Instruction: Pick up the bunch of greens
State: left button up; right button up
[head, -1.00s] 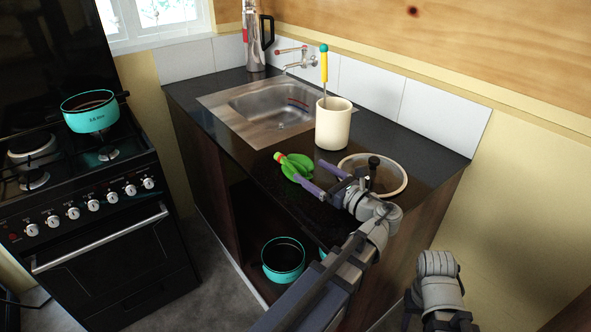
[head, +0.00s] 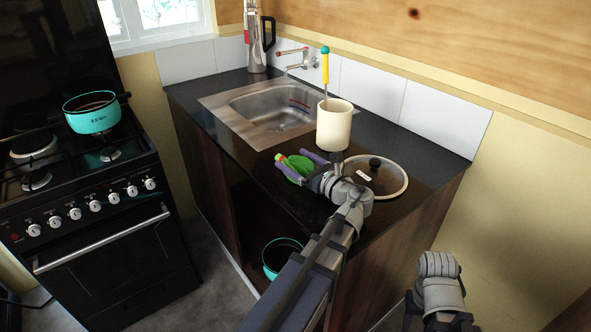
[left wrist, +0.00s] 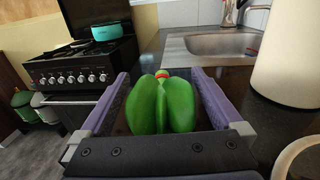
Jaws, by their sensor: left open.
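The bunch of greens (head: 294,172) lies on the dark counter in front of the sink, its green leaves toward my arm and a red band at its far end. It also shows in the left wrist view (left wrist: 162,104), between the two purple fingers. My left gripper (head: 298,167) is open around it, one finger on each side. In the left wrist view the open left gripper (left wrist: 160,88) shows gaps between the fingers and the leaves. In the head view the gripper partly hides the greens. Part of my right arm shows at the lower right, but its fingers cannot be made out.
A cream crock (head: 334,124) with a yellow-handled utensil stands just behind the greens. A glass lid (head: 398,187) lies to the right. The sink (head: 262,108) is behind. A teal pot (head: 92,113) sits on the stove. Another teal pot (head: 274,262) is below the counter.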

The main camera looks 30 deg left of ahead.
aim_at(296, 162)
pick_arm(q)
jog(key=c, duration=1.5)
jog(key=shift+o, duration=0.2)
notch_tip(296, 162, up, 10)
jog(key=p, duration=1)
